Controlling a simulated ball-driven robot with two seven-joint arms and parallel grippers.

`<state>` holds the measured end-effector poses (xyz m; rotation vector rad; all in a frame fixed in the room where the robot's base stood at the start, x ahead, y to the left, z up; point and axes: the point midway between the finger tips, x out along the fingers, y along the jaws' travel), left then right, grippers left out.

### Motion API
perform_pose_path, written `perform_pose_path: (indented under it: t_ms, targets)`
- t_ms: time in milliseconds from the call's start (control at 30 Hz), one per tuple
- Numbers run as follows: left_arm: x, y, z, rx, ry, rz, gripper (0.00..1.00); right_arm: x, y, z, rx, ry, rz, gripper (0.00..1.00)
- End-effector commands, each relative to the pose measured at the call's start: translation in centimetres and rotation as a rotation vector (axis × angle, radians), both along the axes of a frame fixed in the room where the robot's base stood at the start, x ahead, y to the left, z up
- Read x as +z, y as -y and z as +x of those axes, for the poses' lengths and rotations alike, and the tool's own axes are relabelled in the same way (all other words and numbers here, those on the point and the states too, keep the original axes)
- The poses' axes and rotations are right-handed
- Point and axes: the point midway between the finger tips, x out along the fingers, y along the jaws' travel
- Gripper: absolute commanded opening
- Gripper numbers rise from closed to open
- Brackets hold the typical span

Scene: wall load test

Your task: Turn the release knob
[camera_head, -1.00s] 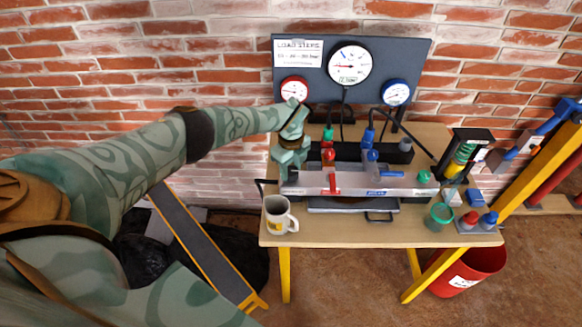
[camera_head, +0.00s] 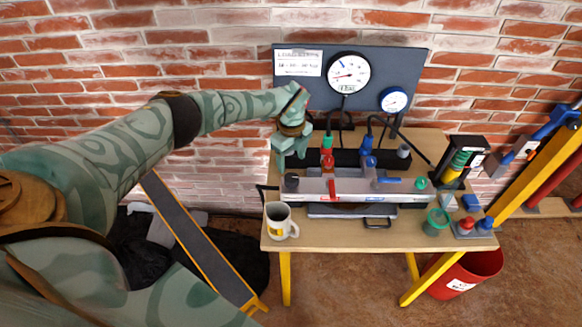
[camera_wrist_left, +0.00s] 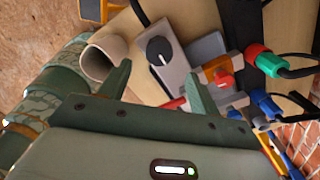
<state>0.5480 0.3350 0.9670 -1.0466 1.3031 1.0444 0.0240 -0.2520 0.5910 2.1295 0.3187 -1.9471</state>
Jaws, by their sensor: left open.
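A black knob with a white pointer line (camera_wrist_left: 158,50) sits on the left end of the grey metal block in the left wrist view. It also shows in the head view (camera_head: 291,182). No other part is clearly labelled as the release knob. My left gripper (camera_head: 292,160) is above and behind the knob, fingers pointing down, open and empty. In the left wrist view the two green fingers (camera_wrist_left: 156,76) stand apart, with the knob ahead of the gap between them; they appear not to touch it. My right gripper is in neither view.
A mug (camera_head: 274,232) stands at the table's front left, close to the left gripper's side. A red lever (camera_head: 331,190), blue lever (camera_head: 388,181) and hoses crowd the block (camera_head: 350,191). A gauge panel (camera_head: 410,62) stands behind. A green cup (camera_head: 436,222) is at right.

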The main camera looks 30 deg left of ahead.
Motion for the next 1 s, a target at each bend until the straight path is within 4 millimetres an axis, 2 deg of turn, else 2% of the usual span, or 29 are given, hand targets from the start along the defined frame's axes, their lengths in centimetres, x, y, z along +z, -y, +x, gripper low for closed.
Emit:
perform_pose_path:
  t_ms: [33, 200, 400, 567, 1000]
  targets:
    - [2.0, -0.1, 0.0, -0.001, 0.003, 0.001, 0.63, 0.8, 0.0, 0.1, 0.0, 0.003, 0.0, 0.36]
    - [5.9, -0.1, 0.1, 0.0, 0.003, 0.0, 0.63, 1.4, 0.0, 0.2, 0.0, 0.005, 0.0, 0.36]
    - [8.6, -0.1, 0.0, 0.001, 0.0, 0.001, 0.63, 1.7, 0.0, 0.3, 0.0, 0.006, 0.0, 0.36]
    - [9.1, -0.1, 0.0, 0.001, -0.001, 0.0, 0.63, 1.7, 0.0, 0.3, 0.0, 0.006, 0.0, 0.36]
    - [9.1, 0.0, 0.0, 0.001, -0.001, 0.0, 0.63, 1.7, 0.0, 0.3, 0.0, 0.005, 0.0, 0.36]
